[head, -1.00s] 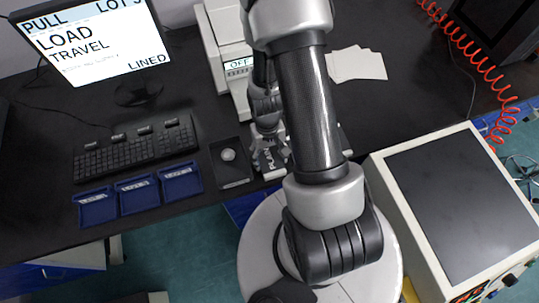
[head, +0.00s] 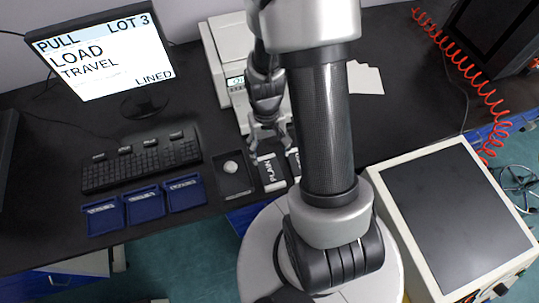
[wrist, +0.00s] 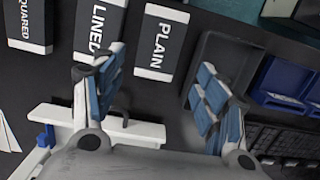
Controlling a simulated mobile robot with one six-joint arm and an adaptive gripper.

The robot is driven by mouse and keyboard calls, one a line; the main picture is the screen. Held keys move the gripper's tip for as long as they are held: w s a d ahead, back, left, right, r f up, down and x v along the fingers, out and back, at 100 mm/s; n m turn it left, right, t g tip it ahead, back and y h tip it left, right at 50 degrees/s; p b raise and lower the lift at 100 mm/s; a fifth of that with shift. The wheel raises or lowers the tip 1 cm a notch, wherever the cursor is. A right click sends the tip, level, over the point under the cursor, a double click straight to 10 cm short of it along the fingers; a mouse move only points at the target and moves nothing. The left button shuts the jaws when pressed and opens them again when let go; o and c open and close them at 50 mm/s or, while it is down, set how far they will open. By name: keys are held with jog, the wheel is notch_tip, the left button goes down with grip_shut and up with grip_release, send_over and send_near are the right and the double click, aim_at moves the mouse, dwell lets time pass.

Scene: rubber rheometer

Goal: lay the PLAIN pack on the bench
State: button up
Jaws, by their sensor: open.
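The PLAIN pack (head: 271,173), dark with a white label band, lies flat on the black bench in the head view. It also shows in the wrist view (wrist: 161,42), upper middle, beside the LINED pack (wrist: 98,27). My gripper (head: 268,139) is open and empty. In the head view it is just behind the PLAIN pack, toward the scale. In the wrist view its spread fingers (wrist: 160,80) stand on either side of the pack's near end, apart from it. How high the fingertips are above the bench is hard to tell.
A black tray (head: 234,191) with a pale lump lies left of the PLAIN pack. Blue bins (head: 144,206) and a keyboard (head: 140,166) are further left. A SQUARED pack (wrist: 28,25) lies beyond LINED. A white instrument (head: 227,50) stands behind; a monitor (head: 100,55) reads "LINED".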

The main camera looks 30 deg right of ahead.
notch_tip(320, 180, up, 10)
jog(key=w+a+r+t, duration=0.1)
jog(key=w+a+t, duration=0.1)
jog(key=s+a+r+n+t, duration=0.1)
jog(key=s+a+r+t, duration=0.1)
jog(key=s+r, duration=0.3)
jog(key=s+a+r+n+t, duration=0.2)
jog(key=s+a+r, duration=0.3)
jog(key=r, duration=0.7)
jog(key=shift+s+a+r, duration=0.15)
jog(key=shift+s+r, duration=0.2)
jog(key=shift+f+b, duration=0.3)
jog(key=shift+f, duration=0.05)
